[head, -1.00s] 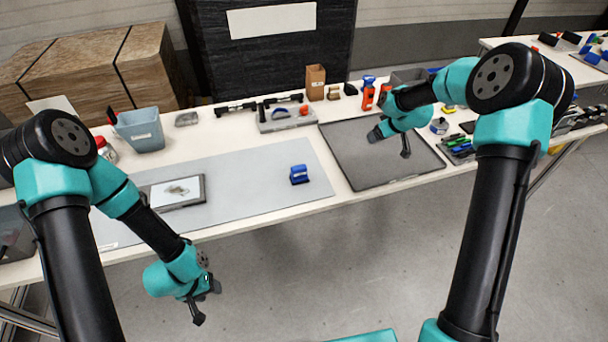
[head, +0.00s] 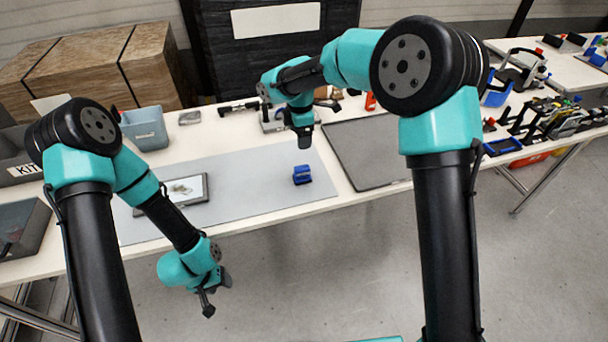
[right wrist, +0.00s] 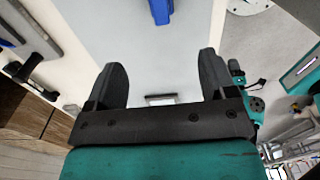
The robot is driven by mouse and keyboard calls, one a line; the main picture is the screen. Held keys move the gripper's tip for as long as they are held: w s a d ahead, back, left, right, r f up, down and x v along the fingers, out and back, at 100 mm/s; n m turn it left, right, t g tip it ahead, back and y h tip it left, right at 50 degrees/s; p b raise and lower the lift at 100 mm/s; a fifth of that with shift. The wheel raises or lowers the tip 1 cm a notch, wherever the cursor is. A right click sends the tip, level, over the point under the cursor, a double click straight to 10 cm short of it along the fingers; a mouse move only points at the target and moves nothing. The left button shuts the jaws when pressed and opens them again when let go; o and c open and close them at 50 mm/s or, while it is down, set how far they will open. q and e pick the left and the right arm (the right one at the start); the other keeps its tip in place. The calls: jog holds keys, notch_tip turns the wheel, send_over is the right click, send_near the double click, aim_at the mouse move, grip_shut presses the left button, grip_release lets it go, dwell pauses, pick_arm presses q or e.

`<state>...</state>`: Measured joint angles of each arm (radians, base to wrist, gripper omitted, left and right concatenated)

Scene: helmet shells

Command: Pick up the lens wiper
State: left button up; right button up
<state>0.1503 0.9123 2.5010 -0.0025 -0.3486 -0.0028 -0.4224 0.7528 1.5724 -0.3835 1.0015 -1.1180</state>
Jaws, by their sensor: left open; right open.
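The small blue object (head: 302,175), which looks like the lens wiper, sits on the grey mat (head: 245,195) near the table's front edge. It also shows at the top edge of the right wrist view (right wrist: 160,10), partly cut off. My right gripper (head: 304,138) is above the mat, behind the blue object in the head view, pointing down. In the right wrist view its two fingers (right wrist: 162,80) are wide apart with nothing between them. My left gripper (head: 208,298) hangs open and empty in front of the table, away from the blue object.
A framed panel (head: 172,193) lies on the mat's left part. A dark tray (head: 370,150) lies right of the mat. A grey bin (head: 145,128) and small tools stand along the back. The mat around the blue object is clear.

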aim_at(302, 174)
jog(key=shift+f, duration=0.15)
notch_tip(302, 174, down, 12)
dwell(0.6)
jog(key=shift+d+f, duration=0.1)
jog(key=shift+d+f, duration=0.1)
jog(key=shift+f, duration=2.4)
jog(key=shift+c, duration=0.4)
jog(key=c, duration=0.9)
